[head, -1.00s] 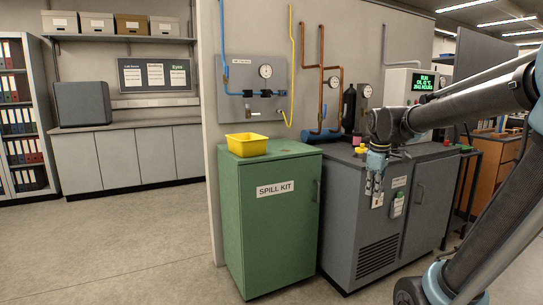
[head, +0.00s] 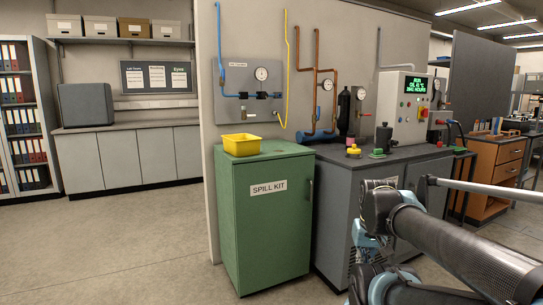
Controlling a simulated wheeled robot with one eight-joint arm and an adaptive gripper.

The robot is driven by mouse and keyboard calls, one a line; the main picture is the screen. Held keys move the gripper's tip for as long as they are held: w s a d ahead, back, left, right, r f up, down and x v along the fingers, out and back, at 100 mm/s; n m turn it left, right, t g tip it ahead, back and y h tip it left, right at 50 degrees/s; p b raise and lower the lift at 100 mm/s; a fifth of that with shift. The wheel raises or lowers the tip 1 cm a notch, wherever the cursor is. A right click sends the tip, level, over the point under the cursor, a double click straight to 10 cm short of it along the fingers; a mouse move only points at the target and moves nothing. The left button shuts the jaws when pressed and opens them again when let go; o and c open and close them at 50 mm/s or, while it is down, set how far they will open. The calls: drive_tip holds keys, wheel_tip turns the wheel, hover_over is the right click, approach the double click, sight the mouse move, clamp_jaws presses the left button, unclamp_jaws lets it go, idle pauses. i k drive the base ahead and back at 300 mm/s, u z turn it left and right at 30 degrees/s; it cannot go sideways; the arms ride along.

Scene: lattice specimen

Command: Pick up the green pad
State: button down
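A small flat green piece (head: 377,154), which looks like the green pad, lies on the dark top of the grey cabinet, in front of a dark bottle. It is small in this view, and its exact shape is hard to tell. My arm fills the lower right, with its dark and light-blue joints in front of the grey cabinet and below its top. I cannot make out my gripper's fingers; they are hidden or out of the picture. Nothing of mine visibly touches the green piece.
The grey cabinet (head: 333,210) also bears a yellow-capped item (head: 354,151), a dark bottle (head: 383,137) and a control box (head: 405,106) with a lit display. A green spill kit cabinet (head: 265,225) with a yellow bin (head: 242,144) stands left. Floor at left is clear.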

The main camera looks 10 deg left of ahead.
sight(378, 154)
drive_tip(key=k, duration=0.55)
drive_tip(key=z, duration=0.65)
drive_tip(key=i, duration=2.25)
drive_tip(key=u, duration=0.5)
